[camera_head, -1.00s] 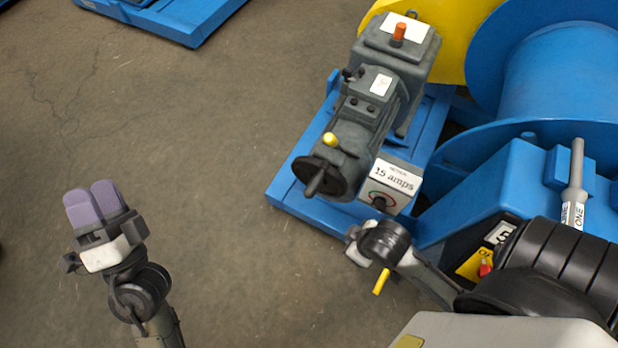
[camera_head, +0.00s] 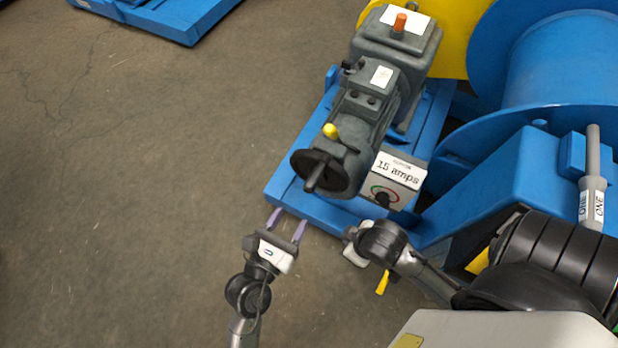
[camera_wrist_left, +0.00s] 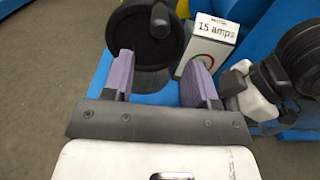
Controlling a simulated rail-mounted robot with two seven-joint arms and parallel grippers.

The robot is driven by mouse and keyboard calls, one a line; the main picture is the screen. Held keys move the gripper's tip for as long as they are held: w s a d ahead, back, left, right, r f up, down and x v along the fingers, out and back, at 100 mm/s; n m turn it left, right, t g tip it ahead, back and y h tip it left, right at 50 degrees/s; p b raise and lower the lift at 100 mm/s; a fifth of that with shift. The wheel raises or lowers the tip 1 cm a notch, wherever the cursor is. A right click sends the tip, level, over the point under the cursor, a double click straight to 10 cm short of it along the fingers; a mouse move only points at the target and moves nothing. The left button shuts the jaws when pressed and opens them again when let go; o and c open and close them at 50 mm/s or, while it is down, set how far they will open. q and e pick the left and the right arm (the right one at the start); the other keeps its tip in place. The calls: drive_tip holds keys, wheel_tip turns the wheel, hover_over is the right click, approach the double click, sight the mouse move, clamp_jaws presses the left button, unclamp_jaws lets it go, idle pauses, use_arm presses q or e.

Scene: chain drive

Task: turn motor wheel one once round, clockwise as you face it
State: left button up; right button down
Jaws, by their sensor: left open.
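The black motor handwheel (camera_head: 305,166) with its stub handle (camera_head: 312,183) sits on the front of the grey motor (camera_head: 370,100). My left gripper (camera_head: 289,216) is open and empty, below and a little left of the wheel, its purple fingers pointing up toward it. In the left wrist view the wheel (camera_wrist_left: 122,32) and its handle (camera_wrist_left: 160,20) lie beyond the spread fingers (camera_wrist_left: 160,62), and the handle is roughly in line with the gap. Contact is not visible. My right arm reaches in from the lower right; its fingers cannot be made out.
A grey box marked 15 amps (camera_head: 398,182) with a dial is just right of the wheel. The blue base (camera_head: 285,190) runs under the motor. A large blue drum (camera_head: 560,70) stands at the right.

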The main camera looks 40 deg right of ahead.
sight(309, 187)
use_arm(q)
drive_tip(key=b+x, duration=0.3)
drive_tip(key=x, duration=0.6)
drive_tip(key=shift+w+d, duration=0.1)
drive_tip(key=shift+d, duration=0.1)
drive_tip(key=shift+c, duration=0.3)
clamp_jaws()
